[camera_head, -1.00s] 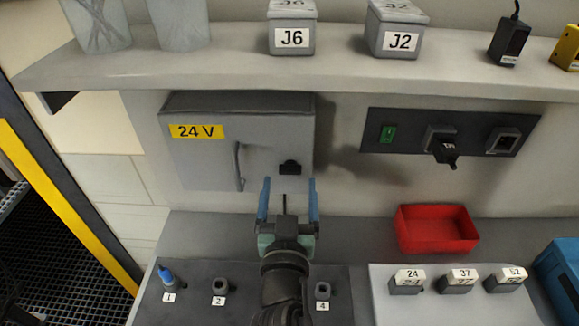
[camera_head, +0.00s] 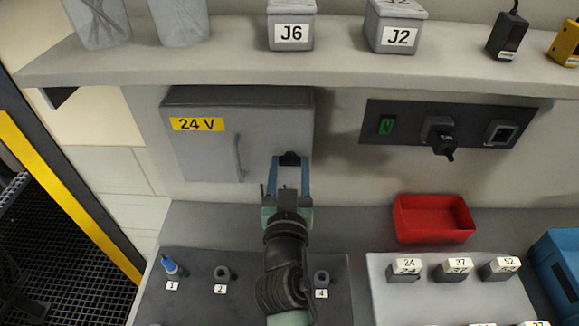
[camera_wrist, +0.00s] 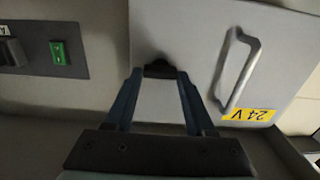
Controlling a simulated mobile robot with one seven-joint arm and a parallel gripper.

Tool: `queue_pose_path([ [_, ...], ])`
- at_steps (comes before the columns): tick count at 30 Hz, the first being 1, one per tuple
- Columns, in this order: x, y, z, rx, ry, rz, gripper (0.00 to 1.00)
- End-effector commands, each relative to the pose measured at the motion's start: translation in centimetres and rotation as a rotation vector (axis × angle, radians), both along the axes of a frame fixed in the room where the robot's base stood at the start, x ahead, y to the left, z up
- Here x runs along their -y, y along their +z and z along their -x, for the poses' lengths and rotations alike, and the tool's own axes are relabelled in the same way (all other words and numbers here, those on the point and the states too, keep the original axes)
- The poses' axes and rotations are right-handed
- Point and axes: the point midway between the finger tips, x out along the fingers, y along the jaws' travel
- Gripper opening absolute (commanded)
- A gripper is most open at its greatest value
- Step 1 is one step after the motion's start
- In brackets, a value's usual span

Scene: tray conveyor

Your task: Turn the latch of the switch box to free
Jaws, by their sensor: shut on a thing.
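The switch box (camera_head: 205,153) is a grey cabinet with a yellow 24 V label, and its door is closed. Its black latch (camera_head: 290,158) sits at the lower right of the door, beside the vertical bar handle (camera_head: 239,158). My gripper (camera_head: 290,163) is at the latch, with its blue fingers on either side and shut on it. In the wrist view the latch (camera_wrist: 159,69) shows between the fingertips (camera_wrist: 159,74) of my gripper. The turn position of the latch cannot be told, as the fingers partly cover it.
A panel (camera_head: 465,134) with a green switch and a black knob is right of the box. A shelf (camera_head: 345,72) with grey bins runs above. A red tray (camera_head: 433,240) and labelled blocks lie on the bench at the right.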

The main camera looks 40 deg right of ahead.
Motion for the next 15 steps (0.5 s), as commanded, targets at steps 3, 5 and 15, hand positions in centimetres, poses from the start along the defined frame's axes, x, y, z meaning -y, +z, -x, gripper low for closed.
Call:
queue_pose_path([
  [3,-0.01,0.00,0.01,0.000,0.000,0.000,0.04],
  [5,-0.01,0.00,0.01,0.000,0.000,0.000,0.00],
  [15,-0.04,-0.02,-0.01,-0.041,0.000,0.054,0.00],
])
